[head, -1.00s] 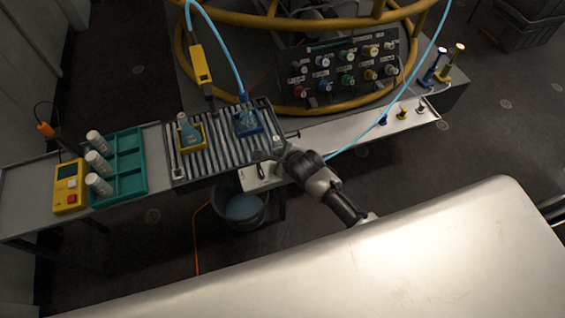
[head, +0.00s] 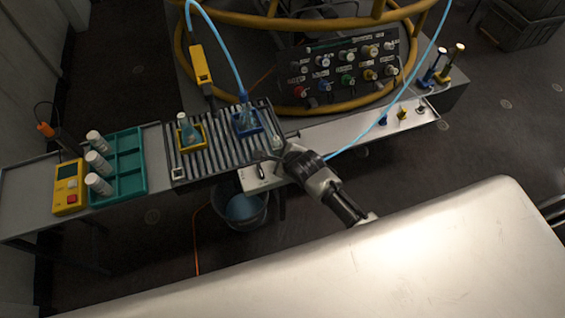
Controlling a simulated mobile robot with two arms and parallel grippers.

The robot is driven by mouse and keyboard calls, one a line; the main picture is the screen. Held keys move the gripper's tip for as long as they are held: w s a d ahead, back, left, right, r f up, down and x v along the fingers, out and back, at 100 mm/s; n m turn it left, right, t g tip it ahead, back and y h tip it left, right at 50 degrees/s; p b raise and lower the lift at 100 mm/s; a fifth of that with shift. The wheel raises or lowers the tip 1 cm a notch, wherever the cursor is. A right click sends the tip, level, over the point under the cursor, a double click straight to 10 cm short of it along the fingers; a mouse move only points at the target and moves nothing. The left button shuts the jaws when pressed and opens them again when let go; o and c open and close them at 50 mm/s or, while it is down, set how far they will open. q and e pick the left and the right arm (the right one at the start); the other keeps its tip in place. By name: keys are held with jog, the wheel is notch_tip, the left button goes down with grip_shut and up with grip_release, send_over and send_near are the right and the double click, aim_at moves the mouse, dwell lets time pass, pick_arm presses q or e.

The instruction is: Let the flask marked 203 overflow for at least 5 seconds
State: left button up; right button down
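A flask (head: 247,115) stands in a blue holder (head: 239,132) at the right part of the slatted rack, with a light blue hose running down to its top. A second flask (head: 187,131) with bluish liquid stands in a yellow holder (head: 183,148) to its left. I cannot read the number 203 on either flask, nor tell whether liquid spills over. My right gripper (head: 268,157) is at the rack's front right corner, by a white box (head: 252,183) with a dark lever; its fingers are too small and dark to tell open or shut. My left gripper is out of view.
A bucket (head: 242,208) with blue liquid stands below the rack. A teal tray (head: 126,162) with white cylinders and a yellow meter (head: 69,187) are at left. A panel of coloured knobs (head: 340,72) is behind. A narrow shelf (head: 340,131) extends right.

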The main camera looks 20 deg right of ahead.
dwell(0.4)
jog(key=shift+f, duration=0.4)
jog(key=shift+f, duration=0.5)
dwell(6.7)
